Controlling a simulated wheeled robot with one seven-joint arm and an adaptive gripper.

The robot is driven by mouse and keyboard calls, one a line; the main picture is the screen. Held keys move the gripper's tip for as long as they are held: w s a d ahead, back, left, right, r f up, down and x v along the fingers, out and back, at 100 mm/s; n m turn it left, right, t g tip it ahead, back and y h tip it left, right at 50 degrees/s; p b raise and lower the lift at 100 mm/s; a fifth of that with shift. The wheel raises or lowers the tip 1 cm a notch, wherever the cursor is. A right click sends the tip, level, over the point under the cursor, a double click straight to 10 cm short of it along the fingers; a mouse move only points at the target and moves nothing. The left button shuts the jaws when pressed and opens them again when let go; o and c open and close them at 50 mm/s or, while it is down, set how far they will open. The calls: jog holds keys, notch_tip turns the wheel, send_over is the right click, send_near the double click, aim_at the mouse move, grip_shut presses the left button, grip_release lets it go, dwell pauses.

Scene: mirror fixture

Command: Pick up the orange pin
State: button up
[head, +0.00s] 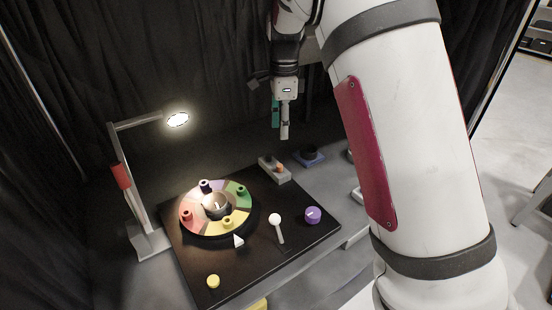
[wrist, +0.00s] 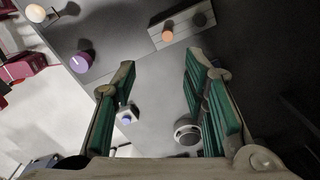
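The orange pin (head: 281,167) stands in a pale grey block (head: 268,166) at the back edge of the black board. In the wrist view the pin (wrist: 168,35) shows as an orange round end on the block (wrist: 198,22), beyond my fingertips. My gripper (head: 280,128) hangs above and behind the block in the head view, apart from it. In the wrist view my gripper (wrist: 160,70) has its two green-padded fingers spread wide with nothing between them. The pin's lower part is hidden in the block.
A coloured ring (head: 190,228) with several pegs lies on the black board (head: 185,262). A purple cylinder (head: 312,215), a white-headed stick (head: 275,219) and a yellow cylinder (head: 213,282) are in front. A lamp (head: 140,195) stands left.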

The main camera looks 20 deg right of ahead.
aim_at(280, 166)
jog(key=f, duration=0.4)
jog(key=w+f+p, duration=0.1)
jog(key=f, duration=0.4)
jog(key=f+p, duration=0.1)
jog(key=f, duration=0.4)
jog(key=shift+w+a+f, duration=0.1)
jog(key=shift+w, duration=0.1)
grip_shut()
